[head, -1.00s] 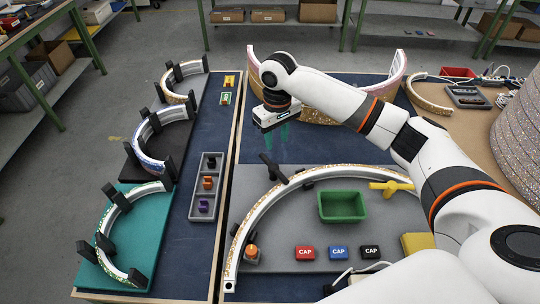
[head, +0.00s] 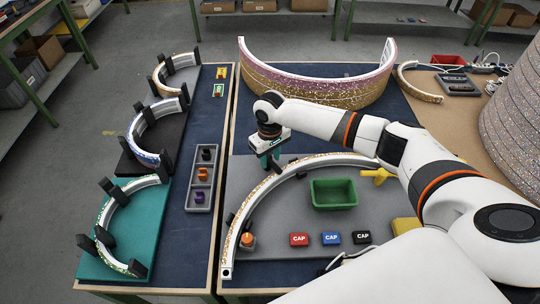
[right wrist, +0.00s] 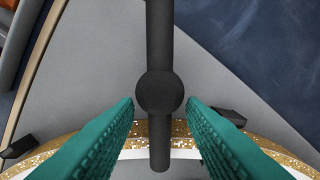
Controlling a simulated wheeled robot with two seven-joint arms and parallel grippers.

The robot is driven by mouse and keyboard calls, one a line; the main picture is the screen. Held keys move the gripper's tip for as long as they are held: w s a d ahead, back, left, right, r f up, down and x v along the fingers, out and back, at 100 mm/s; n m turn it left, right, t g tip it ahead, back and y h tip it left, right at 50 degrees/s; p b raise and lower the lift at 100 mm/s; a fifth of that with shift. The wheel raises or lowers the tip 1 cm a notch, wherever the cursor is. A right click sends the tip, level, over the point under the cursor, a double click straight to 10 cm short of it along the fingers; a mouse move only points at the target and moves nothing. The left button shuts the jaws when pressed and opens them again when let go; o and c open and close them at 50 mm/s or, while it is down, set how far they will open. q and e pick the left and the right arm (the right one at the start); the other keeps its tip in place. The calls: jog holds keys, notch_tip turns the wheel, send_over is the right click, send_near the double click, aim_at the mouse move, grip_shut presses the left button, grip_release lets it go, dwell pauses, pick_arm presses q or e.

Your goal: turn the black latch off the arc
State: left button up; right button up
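The white arc with a glittery gold face (head: 240,222) lies on the grey board in the head view. Its rim also crosses the bottom of the right wrist view (right wrist: 188,135). The black latch (right wrist: 160,92) is a dark bar with a round hub, and its near end lies across the arc. My right gripper (head: 268,162) is over the latch at the arc's upper left and mostly hides it in the head view. In the right wrist view its teal fingers (right wrist: 160,104) are open, one on each side of the hub, with gaps visible. My left gripper is out of view.
A yellow latch (head: 377,175) is at the arc's right end. A green bin (head: 334,193) and red (head: 299,240), blue (head: 332,239) and black (head: 362,237) caps lie inside the curve. A large pink-gold arc (head: 315,86) stands behind my right arm.

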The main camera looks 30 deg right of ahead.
jog(key=c, duration=0.7)
jog(key=shift+r+m+p, duration=0.2)
jog(key=shift+m+p, duration=0.2)
jog(key=shift+p, duration=0.35)
jog(key=shift+c, duration=0.2)
jog(key=m+p, duration=0.3)
jog(key=p, duration=0.1)
jog(key=a+m+p, duration=0.1)
jog(key=m+p, duration=0.2)
jog(key=p, duration=0.1)
jog(key=shift+r+m, duration=0.1)
jog(key=shift+m, duration=0.2)
jog(key=m+p, duration=0.2)
jog(key=m, duration=0.1)
jog(key=shift+w+a+p, duration=0.2)
jog(key=shift+p, duration=0.1)
pick_arm(q)
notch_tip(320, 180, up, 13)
jog(key=p, duration=0.1)
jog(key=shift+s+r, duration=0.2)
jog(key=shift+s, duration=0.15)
pick_arm(e)
jog(key=shift+w+a+f+m, duration=0.1)
jog(key=shift+m, duration=0.65)
jog(key=shift+w+f+m, duration=0.1)
jog(key=shift+m, duration=0.65)
jog(key=o, duration=0.7)
